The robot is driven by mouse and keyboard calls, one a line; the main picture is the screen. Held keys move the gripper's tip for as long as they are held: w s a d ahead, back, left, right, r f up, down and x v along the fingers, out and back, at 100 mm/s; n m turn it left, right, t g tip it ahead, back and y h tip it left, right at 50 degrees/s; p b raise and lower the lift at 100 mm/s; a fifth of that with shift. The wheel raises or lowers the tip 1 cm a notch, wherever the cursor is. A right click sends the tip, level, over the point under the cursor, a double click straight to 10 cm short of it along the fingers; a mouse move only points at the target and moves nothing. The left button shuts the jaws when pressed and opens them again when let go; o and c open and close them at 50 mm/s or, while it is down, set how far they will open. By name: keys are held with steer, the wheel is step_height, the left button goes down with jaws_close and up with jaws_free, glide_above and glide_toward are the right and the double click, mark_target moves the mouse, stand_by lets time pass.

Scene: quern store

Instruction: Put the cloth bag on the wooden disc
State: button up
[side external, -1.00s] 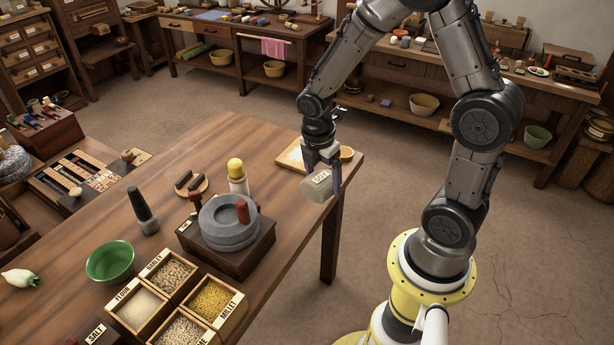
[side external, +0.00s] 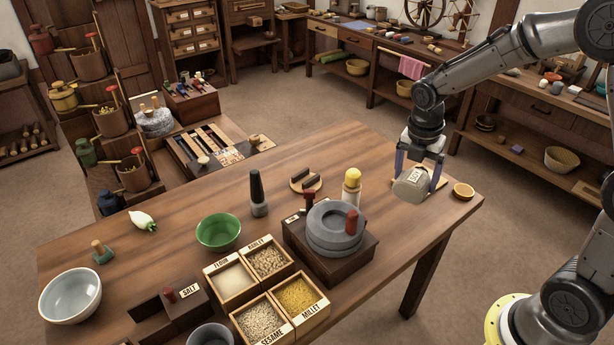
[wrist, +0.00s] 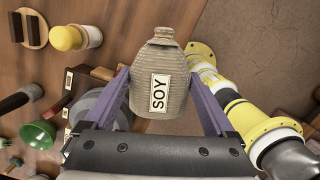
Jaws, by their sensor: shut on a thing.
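My gripper (side external: 419,176) is shut on a beige cloth bag (side external: 408,188) with a SOY label, held above the right end of the table. In the wrist view the bag (wrist: 143,95) is clamped between the purple fingers, its tied neck pointing away from the palm. A round wooden disc (side external: 294,184) with two dark raised bars lies on the table behind the quern, left of the yellow-capped bottle. The disc also shows at the upper left of the wrist view (wrist: 37,28). The bag is well to the right of the disc.
A dark pestle (side external: 258,194) and a green bowl (side external: 218,232) are left of the quern.

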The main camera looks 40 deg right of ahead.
steer(key=w+a+r+n, duration=0.2)
steer(key=w+a+n, duration=0.2)
steer(key=w, duration=0.8)
steer(key=n, duration=0.1)
glide_above(304, 183)
steer(key=shift+t+y, duration=0.3)
steer(key=shift+t, duration=0.1)
steer(key=shift+s+a+f, duration=0.1)
steer(key=shift+a+f, duration=0.05)
steer(key=shift+f, duration=3)
steer(key=shift+s+a+f, duration=0.1)
steer(key=shift+f, duration=4.55)
steer(key=shift+f, duration=0.1)
steer(key=o, duration=1.3)
steer(key=shift+f, duration=0.1)
steer(key=shift+o, duration=0.2)
